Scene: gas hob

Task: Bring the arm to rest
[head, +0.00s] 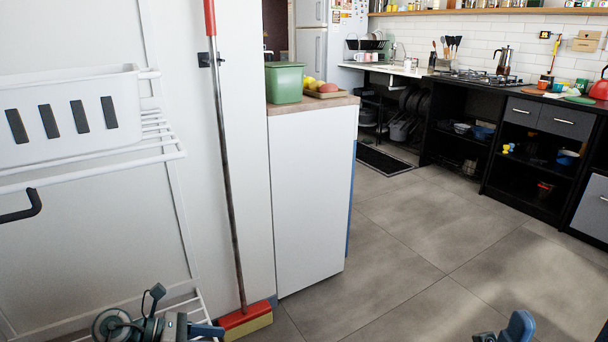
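Part of my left arm (150,325) shows at the bottom edge, left of centre, with dark round joints and a blue piece. It appears in front of the lower rack and near the broom head. A small part of my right arm (518,326), blue and dark, shows at the bottom edge, right of centre, over bare floor.
A white rack (168,150) with a white basket (75,112) stands close on the left. A red broom (229,160) leans beside a white cabinet (312,190) carrying a green bin (284,82) and fruit. The tiled floor (400,240) at centre right is clear.

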